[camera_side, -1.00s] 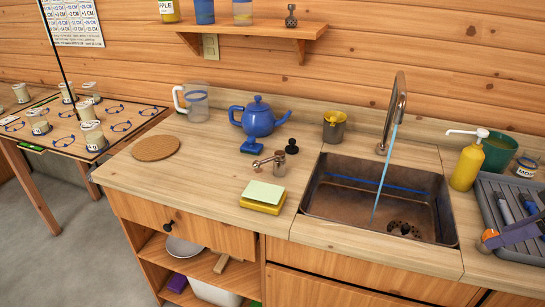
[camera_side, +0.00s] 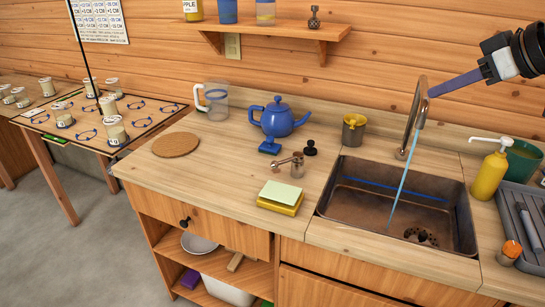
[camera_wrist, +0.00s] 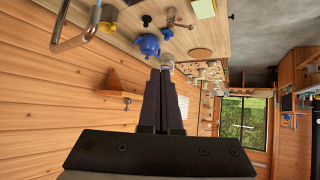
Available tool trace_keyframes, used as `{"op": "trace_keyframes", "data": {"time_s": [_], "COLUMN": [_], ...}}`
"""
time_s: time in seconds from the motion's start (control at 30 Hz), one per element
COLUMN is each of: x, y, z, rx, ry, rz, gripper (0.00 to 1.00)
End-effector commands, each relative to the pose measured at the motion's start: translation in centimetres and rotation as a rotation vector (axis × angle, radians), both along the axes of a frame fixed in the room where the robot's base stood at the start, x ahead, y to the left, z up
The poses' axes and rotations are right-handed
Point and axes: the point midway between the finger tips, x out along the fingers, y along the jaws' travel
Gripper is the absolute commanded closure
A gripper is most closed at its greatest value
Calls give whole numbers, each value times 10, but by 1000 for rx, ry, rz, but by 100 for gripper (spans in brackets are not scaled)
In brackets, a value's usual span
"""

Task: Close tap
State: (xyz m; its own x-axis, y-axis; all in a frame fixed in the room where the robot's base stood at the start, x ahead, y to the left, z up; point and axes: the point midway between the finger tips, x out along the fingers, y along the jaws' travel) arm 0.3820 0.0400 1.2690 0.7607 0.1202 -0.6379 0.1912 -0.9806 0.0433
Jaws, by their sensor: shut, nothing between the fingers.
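The curved metal tap (camera_side: 421,104) stands behind the sink (camera_side: 330,205), and water runs from it into the basin. Its spout also shows at upper left in the wrist view (camera_wrist: 71,44). A small metal fitting with a side lever (camera_side: 297,164) stands on the counter left of the sink; I cannot tell whether it works the tap. It also shows in the wrist view (camera_wrist: 175,22). My gripper (camera_side: 432,92) is shut and empty, its purple fingers pointing left beside the spout in the side view. I cannot tell whether they touch it. The wrist view shows the fingers (camera_wrist: 160,72) together.
A blue teapot (camera_side: 278,118), a yellow sponge (camera_side: 279,200) and a metal cup with yellow inside (camera_side: 353,130) stand around the fitting. A yellow soap bottle (camera_side: 489,176) and a drying rack (camera_side: 520,221) are right of the sink.

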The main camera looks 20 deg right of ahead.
Motion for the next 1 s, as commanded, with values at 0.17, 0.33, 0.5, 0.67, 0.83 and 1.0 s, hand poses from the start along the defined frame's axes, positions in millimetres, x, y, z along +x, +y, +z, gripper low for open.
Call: {"op": "trace_keyframes", "data": {"time_s": [0.17, 0.33, 0.5, 0.67, 0.83, 1.0], "x": [86, 160, 226, 274, 296, 297], "y": [27, 58, 93, 127, 154, 167], "z": [9, -5, -42, -100, -167, -209], "rx": [3, 7, 13, 17, 13, 3], "ry": [-34, -49, -40, 0, 73, 132], "rz": [57, 104, 147, 182, 211, 226], "gripper": [100, 100, 100, 100, 100, 100]}}
